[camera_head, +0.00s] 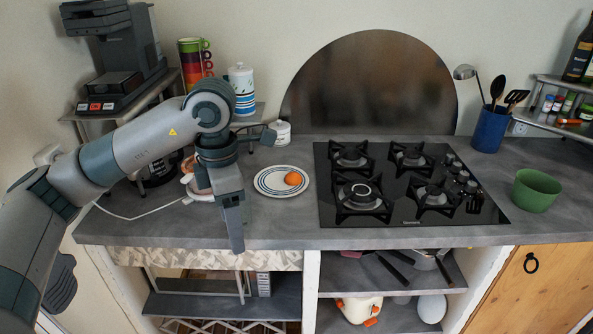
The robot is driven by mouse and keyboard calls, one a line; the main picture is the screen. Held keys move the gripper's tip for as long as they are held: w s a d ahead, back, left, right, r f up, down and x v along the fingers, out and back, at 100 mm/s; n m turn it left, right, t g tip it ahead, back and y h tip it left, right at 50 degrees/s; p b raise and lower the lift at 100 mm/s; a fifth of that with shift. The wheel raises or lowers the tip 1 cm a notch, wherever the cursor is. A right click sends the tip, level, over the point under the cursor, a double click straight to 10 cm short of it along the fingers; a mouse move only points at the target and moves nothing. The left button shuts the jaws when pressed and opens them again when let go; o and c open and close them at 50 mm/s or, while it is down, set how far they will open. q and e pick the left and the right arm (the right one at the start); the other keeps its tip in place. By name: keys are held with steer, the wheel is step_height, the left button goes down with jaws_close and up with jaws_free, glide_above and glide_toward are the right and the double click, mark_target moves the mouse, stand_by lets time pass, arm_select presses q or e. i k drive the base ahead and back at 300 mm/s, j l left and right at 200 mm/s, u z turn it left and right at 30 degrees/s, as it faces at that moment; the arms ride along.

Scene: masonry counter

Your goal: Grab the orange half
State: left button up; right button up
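The orange half (293,179) is a small rounded orange piece on the right part of a white plate with blue rings (268,191). The plate lies flat on the grey counter, left of the hob. My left arm comes in from the left, and its gripper (235,238) points down at the counter's front edge, left of and nearer than the plate. The gripper is apart from the orange half. It is seen edge-on, so its opening cannot be told. My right gripper is not in view.
A black gas hob (405,190) fills the counter right of the plate. A green bowl (535,190) and a blue utensil pot (490,128) stand farther right. A small white jar (282,133) is behind the plate. Items behind my arm are partly hidden. The counter in front of the plate is clear.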

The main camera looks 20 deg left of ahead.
mark_target(293, 178)
steer(key=i, duration=1.45)
